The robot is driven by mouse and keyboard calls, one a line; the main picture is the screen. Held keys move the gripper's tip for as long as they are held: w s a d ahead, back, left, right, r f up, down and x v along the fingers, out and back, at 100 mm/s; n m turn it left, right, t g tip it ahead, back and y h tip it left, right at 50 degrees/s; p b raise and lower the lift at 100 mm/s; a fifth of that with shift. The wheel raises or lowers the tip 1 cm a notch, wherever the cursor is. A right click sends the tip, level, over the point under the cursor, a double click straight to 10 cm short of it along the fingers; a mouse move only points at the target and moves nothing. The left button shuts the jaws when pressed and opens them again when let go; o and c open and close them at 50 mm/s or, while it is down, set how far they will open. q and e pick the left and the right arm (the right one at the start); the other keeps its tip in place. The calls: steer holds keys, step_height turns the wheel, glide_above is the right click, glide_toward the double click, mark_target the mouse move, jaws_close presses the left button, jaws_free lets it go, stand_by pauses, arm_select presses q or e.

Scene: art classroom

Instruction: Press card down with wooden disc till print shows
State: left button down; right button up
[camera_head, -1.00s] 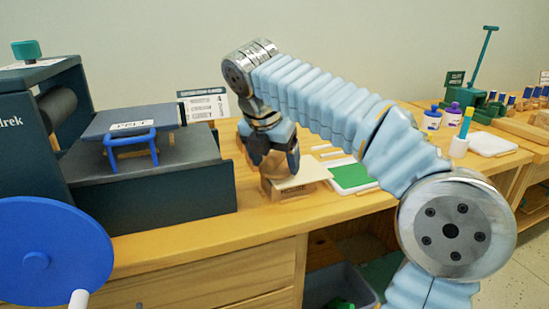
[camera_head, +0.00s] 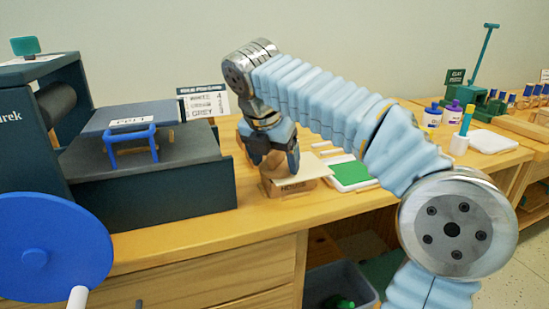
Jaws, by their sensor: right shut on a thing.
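My right gripper (camera_head: 276,160) reaches down from above and is shut on the wooden disc (camera_head: 273,166), which is mostly hidden by the fingers. The disc is at the pale card (camera_head: 306,168), over its left part. I cannot tell whether the two touch firmly. The card lies on a small labelled wooden block (camera_head: 291,187) on the bench. No print shows on the visible face of the card. My left gripper is not in view.
A dark press (camera_head: 150,190) with a blue handwheel (camera_head: 48,250) stands on the left. A green pad in a white tray (camera_head: 352,174) lies right of the block. A sign (camera_head: 205,102) stands behind. Paint bottles (camera_head: 433,117) are farther right. A grey bin (camera_head: 340,285) is below.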

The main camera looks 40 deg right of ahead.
step_height(320, 180, up, 5)
steer(key=p, duration=0.5)
steer(key=shift+p, duration=0.35)
steer(key=shift+r, duration=0.95)
